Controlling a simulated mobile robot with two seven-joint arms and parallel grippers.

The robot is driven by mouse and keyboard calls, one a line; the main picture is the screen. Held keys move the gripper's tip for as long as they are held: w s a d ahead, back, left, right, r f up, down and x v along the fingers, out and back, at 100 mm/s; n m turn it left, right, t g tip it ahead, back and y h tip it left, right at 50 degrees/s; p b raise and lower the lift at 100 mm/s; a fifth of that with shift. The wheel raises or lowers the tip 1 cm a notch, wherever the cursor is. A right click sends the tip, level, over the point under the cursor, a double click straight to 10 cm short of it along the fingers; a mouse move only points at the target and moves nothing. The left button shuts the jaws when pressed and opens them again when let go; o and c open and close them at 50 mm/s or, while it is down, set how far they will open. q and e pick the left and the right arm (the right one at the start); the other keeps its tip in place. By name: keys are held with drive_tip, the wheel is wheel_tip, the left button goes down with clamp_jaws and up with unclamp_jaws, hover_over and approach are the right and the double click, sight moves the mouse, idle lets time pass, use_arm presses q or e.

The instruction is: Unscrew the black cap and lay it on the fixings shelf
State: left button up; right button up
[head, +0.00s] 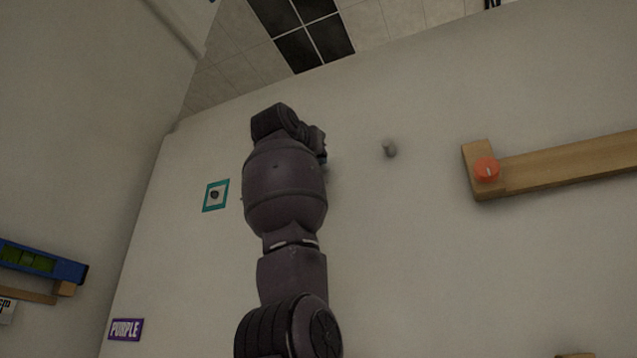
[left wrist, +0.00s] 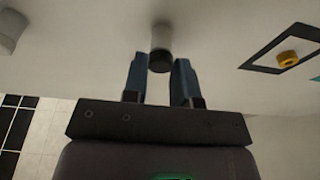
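The black cap (left wrist: 160,62) sits on the end of a pale stud (left wrist: 161,36) that sticks out of the wall. It lies between the fingertips of my left gripper (left wrist: 161,68) in the left wrist view. The two blue fingers appear to touch it on both sides, so the gripper looks shut on it. In the head view my arm stands up the middle and hides the cap; its gripper end is mostly hidden behind the arm. My right gripper is out of view. I cannot identify the fixings shelf for certain.
A bare grey stud (head: 390,149) sticks out right of my arm. A teal frame (head: 208,205) is left, above a PURPLE sign (head: 125,329). A blue shelf (head: 70,271) hangs on the left wall. A yellow cap (left wrist: 288,58) shows too.

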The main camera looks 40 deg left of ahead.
use_arm(q)
drive_tip(key=shift+d+n+g+y+p, duration=0.1)
drive_tip(key=shift+n+g+y+p, duration=0.35)
drive_tip(key=shift+n, duration=1.2)
drive_tip(key=shift+n+g+y+p, duration=0.15)
drive_tip(key=shift+n+y, duration=0.6)
drive_tip(key=shift+n, duration=0.9)
drive_tip(key=n+g+y+p, duration=0.1)
drive_tip(key=n+p, duration=0.1)
drive_tip(key=n, duration=0.4)
drive_tip(key=shift+d, duration=0.1)
